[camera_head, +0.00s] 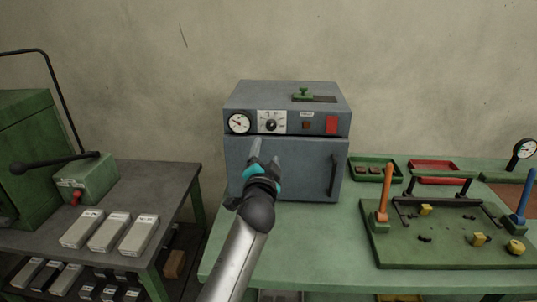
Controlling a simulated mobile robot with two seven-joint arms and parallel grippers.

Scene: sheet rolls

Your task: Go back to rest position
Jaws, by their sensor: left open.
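My left gripper (264,158) is open and empty. It is raised in front of the closed door of a grey oven-like box (240,160), with its arm coming up from the bottom of the head view. The fingers point up and away from me, and I cannot tell how far they are from the door. My right gripper is not in view.
The box stands on a green table (240,268). A green board (450,256) with orange and blue handles lies at the right, near a green tray (396,170) and a red tray (420,166). A dark bench (179,185) with grey blocks (110,231) stands at the left.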

